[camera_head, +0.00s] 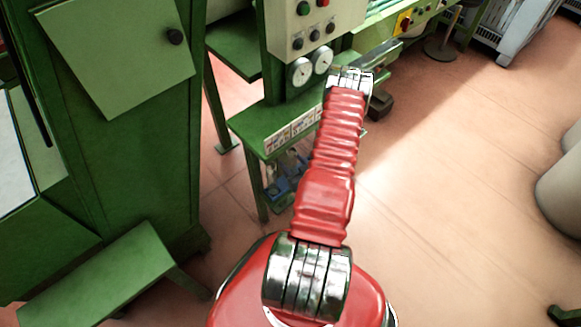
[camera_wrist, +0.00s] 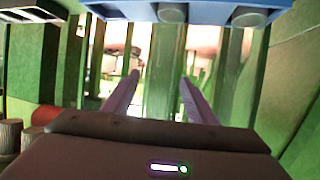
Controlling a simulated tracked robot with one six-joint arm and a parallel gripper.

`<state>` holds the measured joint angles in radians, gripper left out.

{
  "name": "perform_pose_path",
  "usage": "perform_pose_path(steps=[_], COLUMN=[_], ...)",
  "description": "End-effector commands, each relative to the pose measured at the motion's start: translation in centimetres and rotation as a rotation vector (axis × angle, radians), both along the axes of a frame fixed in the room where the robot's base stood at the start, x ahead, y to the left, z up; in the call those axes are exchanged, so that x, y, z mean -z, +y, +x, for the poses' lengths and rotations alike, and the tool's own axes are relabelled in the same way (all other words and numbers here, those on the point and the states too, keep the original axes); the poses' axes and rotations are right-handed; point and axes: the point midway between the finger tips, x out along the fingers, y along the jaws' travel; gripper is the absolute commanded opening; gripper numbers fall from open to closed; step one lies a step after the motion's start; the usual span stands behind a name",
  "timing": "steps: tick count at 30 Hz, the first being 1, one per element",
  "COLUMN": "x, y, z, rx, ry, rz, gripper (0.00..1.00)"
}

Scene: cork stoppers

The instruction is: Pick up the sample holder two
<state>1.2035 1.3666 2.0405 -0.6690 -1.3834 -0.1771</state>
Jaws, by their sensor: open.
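No thing in view can be made out for certain as sample holder two. In the wrist view, a blue block-like thing (camera_wrist: 190,12) with rounded grey parts on its underside crosses the top edge; it may be a holder, but I cannot tell which. My gripper (camera_wrist: 159,76) is open, with its two fingers apart and nothing visible between them. The blue thing lies above the fingertips in the picture, apart from them. In the head view my red arm reaches towards the green machine and hides the gripper.
A green machine (camera_head: 263,137) with dials and buttons stands ahead, with small blue things (camera_head: 290,172) low under its ledge. A green cabinet (camera_head: 110,130) stands at left. Pale bins (camera_head: 560,190) stand at right. The floor (camera_head: 450,200) between is clear.

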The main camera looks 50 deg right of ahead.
Motion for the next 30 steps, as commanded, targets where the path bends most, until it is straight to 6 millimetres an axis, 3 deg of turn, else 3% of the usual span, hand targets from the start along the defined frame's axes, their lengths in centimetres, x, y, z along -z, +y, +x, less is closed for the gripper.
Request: perform_pose_path(steps=[9, 26, 30], x=[1.4, 1.4, 1.4], y=[-1.3, -1.3, -1.3], z=[3.1, 3.2, 3.2], rx=[-0.001, 0.0, 0.0], ry=[0.001, 0.001, 0.001], rz=[0.0, 0.0, 0.0], gripper=[0.52, 0.52, 0.43])
